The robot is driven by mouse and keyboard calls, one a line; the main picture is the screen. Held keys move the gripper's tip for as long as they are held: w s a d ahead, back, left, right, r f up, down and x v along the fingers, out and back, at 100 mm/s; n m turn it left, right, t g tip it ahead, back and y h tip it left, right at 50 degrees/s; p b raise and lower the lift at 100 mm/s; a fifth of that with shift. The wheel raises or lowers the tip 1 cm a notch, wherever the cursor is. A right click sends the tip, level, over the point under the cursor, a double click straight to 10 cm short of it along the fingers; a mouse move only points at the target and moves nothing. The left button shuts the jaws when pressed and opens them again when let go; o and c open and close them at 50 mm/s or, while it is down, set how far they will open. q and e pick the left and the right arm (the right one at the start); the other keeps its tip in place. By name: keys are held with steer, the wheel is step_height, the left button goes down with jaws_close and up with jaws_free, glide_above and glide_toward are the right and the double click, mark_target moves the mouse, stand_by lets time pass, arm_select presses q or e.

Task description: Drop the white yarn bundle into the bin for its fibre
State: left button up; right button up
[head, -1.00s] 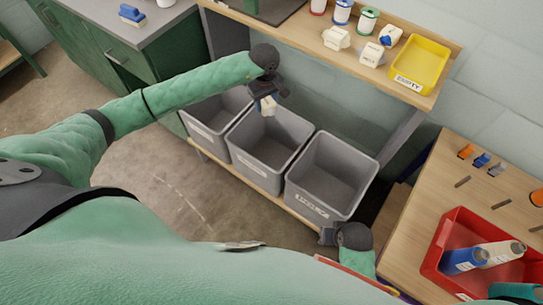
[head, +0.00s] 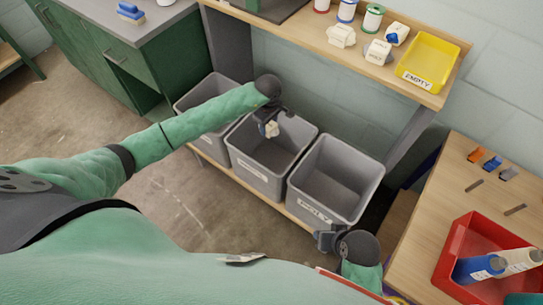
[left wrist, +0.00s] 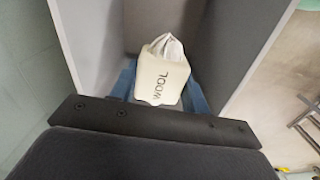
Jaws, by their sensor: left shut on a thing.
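The white yarn bundle (head: 272,130) is in my left gripper (head: 266,125), over the middle grey bin (head: 254,174) in the head view. In the left wrist view the bundle (left wrist: 160,80) reads "WOOL" and has a gathered white top. The blue fingers of my left gripper (left wrist: 161,88) are on both sides of it, and grey bin walls flank it. The left grey bin (head: 197,140) and the right grey bin (head: 333,182) look empty inside where visible.
A wooden shelf (head: 300,30) above the bins holds spools, other bundles and a yellow tray (head: 430,63) marked "EMPTY". A wooden table (head: 440,195) at right carries a red tray (head: 448,250) with bottle-like cones. A green cabinet (head: 115,70) stands at left.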

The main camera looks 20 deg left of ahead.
arm_select(q)
steer(key=shift+f, duration=0.35)
steer(key=o, duration=1)
steer(key=shift+r, duration=0.15)
